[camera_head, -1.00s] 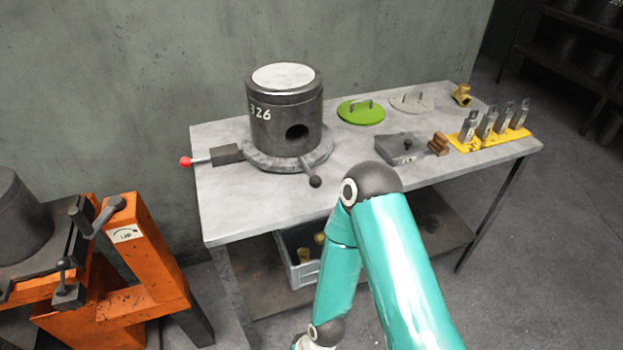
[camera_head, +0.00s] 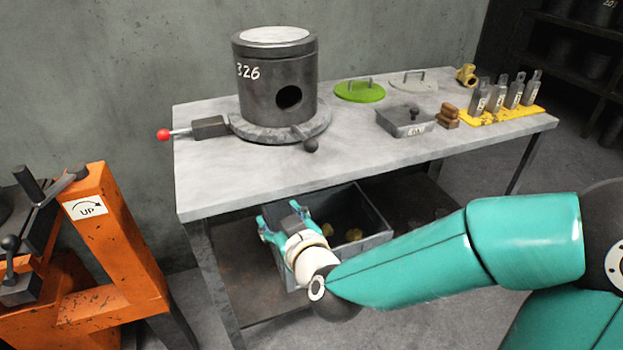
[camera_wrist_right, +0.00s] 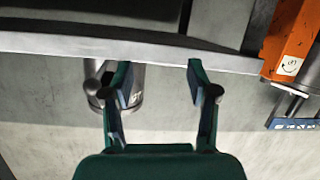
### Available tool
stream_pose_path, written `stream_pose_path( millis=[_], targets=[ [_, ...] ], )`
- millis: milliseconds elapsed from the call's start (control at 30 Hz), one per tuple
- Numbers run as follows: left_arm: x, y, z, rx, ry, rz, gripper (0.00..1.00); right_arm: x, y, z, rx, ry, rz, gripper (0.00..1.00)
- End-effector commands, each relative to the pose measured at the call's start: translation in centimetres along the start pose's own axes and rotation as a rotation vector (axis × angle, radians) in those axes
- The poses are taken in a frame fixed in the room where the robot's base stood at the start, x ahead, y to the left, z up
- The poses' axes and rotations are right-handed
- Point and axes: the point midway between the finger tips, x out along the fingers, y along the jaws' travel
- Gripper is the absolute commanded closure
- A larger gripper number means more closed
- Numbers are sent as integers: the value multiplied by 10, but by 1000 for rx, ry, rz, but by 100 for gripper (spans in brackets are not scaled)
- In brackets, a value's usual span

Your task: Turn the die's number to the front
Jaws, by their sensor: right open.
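The die (camera_head: 275,85) is a dark grey cylinder with a pale top and a round hole low in its side. Its white number 326 (camera_head: 248,71) shows on the left part of its side in the head view. It stands on a round turntable (camera_head: 245,128) with a short black-knobbed handle (camera_head: 310,145) at its front right. My right gripper (camera_head: 278,215) is in front of and below the table's front edge, near the crate, empty and apart from the die. In the right wrist view its two fingers (camera_wrist_right: 160,80) are spread. My left gripper does not show.
A red-knobbed lever (camera_head: 163,135) sticks out left of the turntable. The table (camera_head: 215,185) also holds a green lid (camera_head: 360,91), a grey box (camera_head: 405,121) and a yellow rack (camera_head: 500,115). A grey crate (camera_head: 375,241) sits below. An orange frame (camera_head: 115,240) stands at left.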

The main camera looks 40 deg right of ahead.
Motion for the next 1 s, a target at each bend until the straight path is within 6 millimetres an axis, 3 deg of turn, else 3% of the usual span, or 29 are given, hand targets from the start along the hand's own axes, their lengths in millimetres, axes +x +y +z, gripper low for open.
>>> stream_pose_path(
  millis=[33,100,200,367,567,1000],
  targets=[
    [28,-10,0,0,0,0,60,-10,13,-3,-1,79,54,41],
    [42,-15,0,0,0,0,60,-28,33,-16,-8,148,125,41],
    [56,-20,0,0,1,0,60,-50,57,-26,-8,207,205,41],
    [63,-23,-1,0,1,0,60,-69,77,-32,-6,243,271,41],
    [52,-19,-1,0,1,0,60,-64,85,-40,-11,246,289,41],
    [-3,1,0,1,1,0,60,-16,98,-52,-9,240,282,41]
  ],
)
